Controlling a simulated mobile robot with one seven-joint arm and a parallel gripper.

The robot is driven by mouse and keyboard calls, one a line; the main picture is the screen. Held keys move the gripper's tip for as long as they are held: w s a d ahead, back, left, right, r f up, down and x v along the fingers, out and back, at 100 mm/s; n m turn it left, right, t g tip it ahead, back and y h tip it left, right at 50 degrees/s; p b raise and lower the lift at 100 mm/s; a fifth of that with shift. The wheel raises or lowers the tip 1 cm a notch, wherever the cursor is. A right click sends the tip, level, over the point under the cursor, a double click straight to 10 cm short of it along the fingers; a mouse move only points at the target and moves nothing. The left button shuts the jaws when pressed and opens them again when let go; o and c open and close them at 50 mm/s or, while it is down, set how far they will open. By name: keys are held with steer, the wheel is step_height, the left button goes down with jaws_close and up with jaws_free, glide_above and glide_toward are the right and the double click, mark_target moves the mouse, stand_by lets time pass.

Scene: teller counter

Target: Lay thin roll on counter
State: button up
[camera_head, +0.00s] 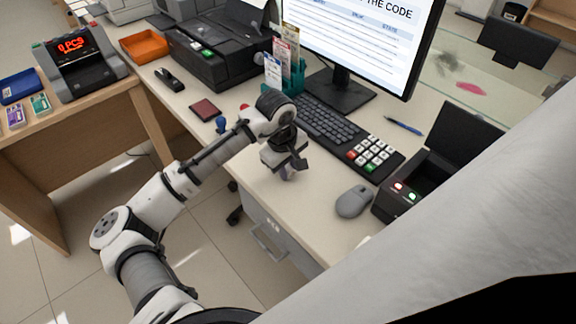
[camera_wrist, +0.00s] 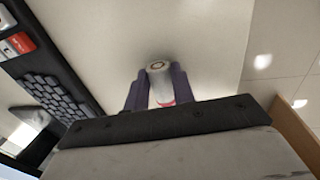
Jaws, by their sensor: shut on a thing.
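My gripper (camera_wrist: 158,91) is shut on a thin roll (camera_wrist: 160,82), seen between its two fingers in the wrist view. The roll is pale with a round end showing a ring, and a pink-red band near the fingers. In the head view my gripper (camera_head: 287,172) points down over the bare front part of the counter (camera_head: 296,208), left of the mouse. The roll is not clearly visible there. I cannot tell whether it touches the counter.
A keyboard (camera_head: 334,130) with a keypad (camera_head: 371,154) lies behind my gripper. A grey mouse (camera_head: 353,201) and a black device (camera_head: 411,189) are to the right. A dark red pad (camera_head: 205,110) and a blue stamp (camera_head: 221,124) are to the left. The counter's front edge is close.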

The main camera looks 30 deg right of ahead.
steer(key=shift+f, duration=0.15)
steer(key=o, duration=0.9)
steer(key=shift+o, duration=0.2)
step_height(320, 180, up, 12)
steer(key=a+b, duration=0.1)
steer(key=shift+a, duration=0.4)
